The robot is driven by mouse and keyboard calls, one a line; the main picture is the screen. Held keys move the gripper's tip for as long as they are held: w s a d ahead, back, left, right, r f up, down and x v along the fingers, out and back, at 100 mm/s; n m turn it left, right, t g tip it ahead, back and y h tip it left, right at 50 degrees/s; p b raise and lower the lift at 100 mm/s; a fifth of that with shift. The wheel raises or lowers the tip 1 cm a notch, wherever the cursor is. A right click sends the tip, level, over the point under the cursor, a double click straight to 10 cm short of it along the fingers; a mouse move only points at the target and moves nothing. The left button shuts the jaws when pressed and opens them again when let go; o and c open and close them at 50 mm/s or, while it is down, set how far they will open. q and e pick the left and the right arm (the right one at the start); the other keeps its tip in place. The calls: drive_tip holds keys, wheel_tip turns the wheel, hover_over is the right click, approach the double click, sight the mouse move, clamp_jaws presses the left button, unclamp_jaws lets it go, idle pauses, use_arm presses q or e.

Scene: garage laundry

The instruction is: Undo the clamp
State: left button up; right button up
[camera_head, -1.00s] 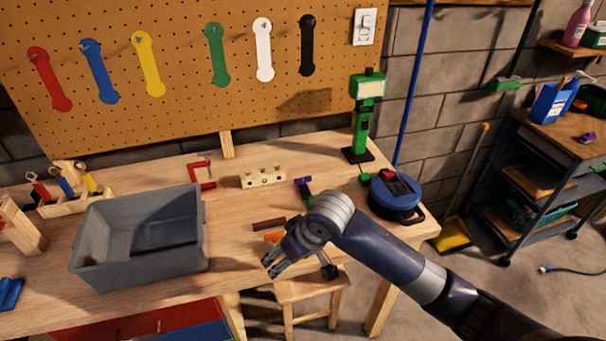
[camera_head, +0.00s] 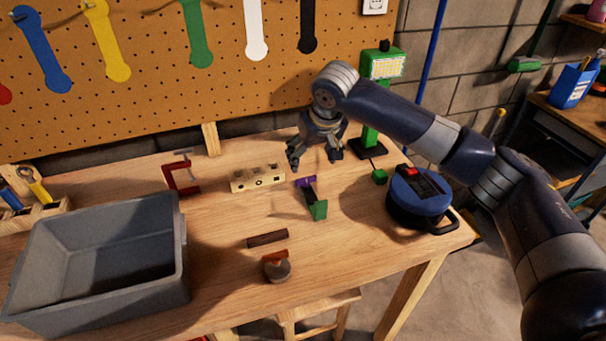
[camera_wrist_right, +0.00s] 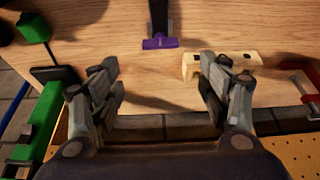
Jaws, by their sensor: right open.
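A red C-shaped clamp (camera_head: 181,176) with a metal screw stands at the back of the bench, left of a pale wooden block with holes (camera_head: 257,178). It shows partly at the right edge of the right wrist view (camera_wrist_right: 303,82). A dark bar tool with a purple end (camera_head: 305,182) and a green end (camera_head: 319,209) lies right of the block; I cannot tell whether it is a clamp too. My right gripper (camera_head: 314,160) is open and empty, above the back of the bench near the purple end. Its spread fingers (camera_wrist_right: 160,88) show in the wrist view.
A grey bin (camera_head: 100,265) fills the bench's left. A green lamp (camera_head: 370,130), a small green block (camera_head: 379,176) and a blue round device (camera_head: 418,196) stand at the right. A dark strip (camera_head: 267,238) and an orange-topped round tool (camera_head: 276,266) lie in front.

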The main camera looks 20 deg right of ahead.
sight(306, 178)
drive_tip(key=x, duration=0.3)
drive_tip(key=p+x, duration=0.1)
drive_tip(key=x, duration=0.1)
drive_tip(key=shift+s+a+f, duration=0.1)
drive_tip(key=shift+s+f, duration=0.15)
drive_tip(key=shift+s, duration=0.05)
drive_tip(key=x, duration=0.3)
drive_tip(key=shift+w, duration=0.15)
drive_tip(key=shift+w+f+p, duration=0.2)
drive_tip(key=shift+f+p, duration=0.1)
drive_tip(key=shift+f, duration=0.3)
drive_tip(key=shift+c, duration=0.6)
use_arm(q)
drive_tip(key=shift+g, duration=0.4)
drive_tip(key=s, duration=0.1)
drive_tip(key=s+r, duration=0.1)
drive_tip(key=s, duration=0.3)
drive_tip(key=shift+r, duration=0.25)
use_arm(e)
drive_tip(key=c, duration=0.9)
